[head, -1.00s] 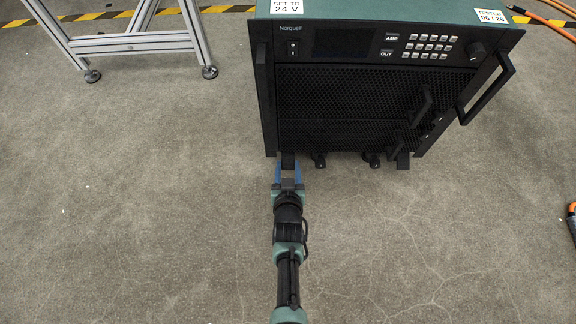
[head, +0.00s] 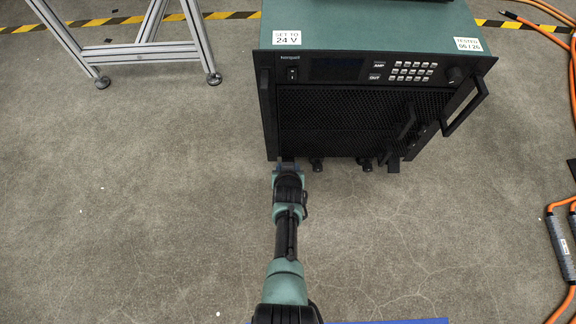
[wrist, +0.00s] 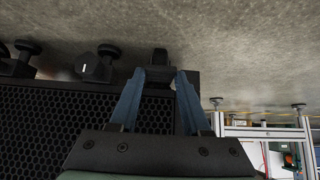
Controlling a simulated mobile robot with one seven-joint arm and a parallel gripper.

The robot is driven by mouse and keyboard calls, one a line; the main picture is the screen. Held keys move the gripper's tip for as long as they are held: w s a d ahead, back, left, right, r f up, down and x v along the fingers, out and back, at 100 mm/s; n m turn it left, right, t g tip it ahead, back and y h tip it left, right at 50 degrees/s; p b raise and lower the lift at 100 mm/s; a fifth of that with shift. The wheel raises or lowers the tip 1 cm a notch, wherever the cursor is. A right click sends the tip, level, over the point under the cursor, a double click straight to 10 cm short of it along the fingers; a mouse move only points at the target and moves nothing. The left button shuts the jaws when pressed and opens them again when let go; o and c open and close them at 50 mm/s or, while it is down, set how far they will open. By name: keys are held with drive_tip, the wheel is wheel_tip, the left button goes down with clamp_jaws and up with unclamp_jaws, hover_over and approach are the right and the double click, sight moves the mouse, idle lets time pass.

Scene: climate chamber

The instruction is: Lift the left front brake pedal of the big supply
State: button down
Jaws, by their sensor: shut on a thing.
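The big supply (head: 345,120) is a dark cabinet with a green top, standing on casters on the floor. My gripper (head: 286,167) is low at its bottom left front corner, at the left front brake pedal, which is mostly hidden there in the head view. In the wrist view, which shows the floor at the top, my gripper's blue fingers (wrist: 164,75) are closed on the black pedal (wrist: 159,56) at their tips. I cannot tell the pedal's angle. The right front pedal (head: 393,165) juts out below the cabinet's right side.
Two casters (head: 317,164) (head: 365,164) show under the front edge. A front handle (head: 464,112) sticks out at the right. An aluminium frame (head: 150,45) stands at the back left. Orange cables (head: 553,225) lie at the right. The floor at left is clear.

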drive_tip(key=shift+c, duration=1.8)
unclamp_jaws()
drive_tip(key=p+v, duration=1.1)
drive_tip(key=v, duration=0.2)
drive_tip(key=shift+p, duration=0.4)
